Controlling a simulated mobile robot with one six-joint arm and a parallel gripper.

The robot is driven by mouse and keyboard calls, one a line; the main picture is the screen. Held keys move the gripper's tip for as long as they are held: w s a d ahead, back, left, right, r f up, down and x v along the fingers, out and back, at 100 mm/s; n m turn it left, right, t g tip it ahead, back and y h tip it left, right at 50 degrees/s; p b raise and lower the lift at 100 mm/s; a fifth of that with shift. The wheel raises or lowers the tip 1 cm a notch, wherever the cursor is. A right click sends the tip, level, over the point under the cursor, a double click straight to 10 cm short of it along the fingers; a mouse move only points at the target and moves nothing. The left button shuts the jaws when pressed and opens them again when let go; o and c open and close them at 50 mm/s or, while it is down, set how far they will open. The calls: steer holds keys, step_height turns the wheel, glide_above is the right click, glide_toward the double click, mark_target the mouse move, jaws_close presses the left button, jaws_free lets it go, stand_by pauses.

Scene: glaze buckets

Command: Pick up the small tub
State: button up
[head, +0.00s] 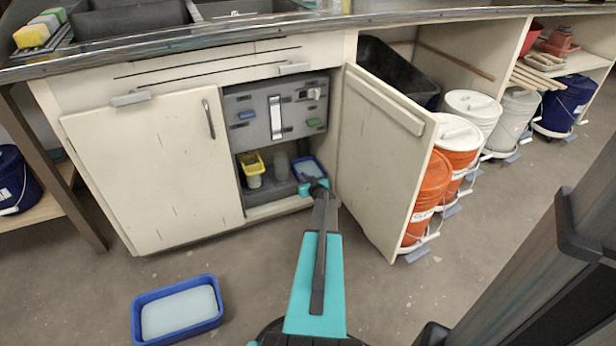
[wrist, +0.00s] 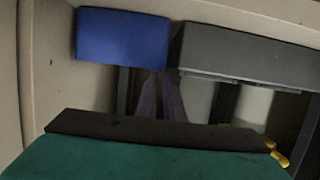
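The small tub (head: 298,166) is blue, with a pale grey-white inside, and sits in the right part of the open cabinet. My gripper (head: 308,186) is at the tub's front side in the head view and covers part of it. In the wrist view, which looks upside down, a plain blue face of the tub (wrist: 122,40) fills the upper left. My two dark fingers (wrist: 161,85) are close together and reach toward the tub's lower right edge there. Whether they touch or hold it is not clear.
The open cabinet door (head: 375,160) is close on the right. A larger blue tub (head: 142,318) lies on the floor. Buckets (head: 430,195) stand beyond the door.

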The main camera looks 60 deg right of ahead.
steer(key=shift+b+x, duration=0.5)
steer(key=shift+x, duration=2.1)
steer(key=shift+f, duration=0.1)
jaws_close()
steer(key=shift+w+a+r, duration=0.1)
steer(key=shift+r, duration=0.15)
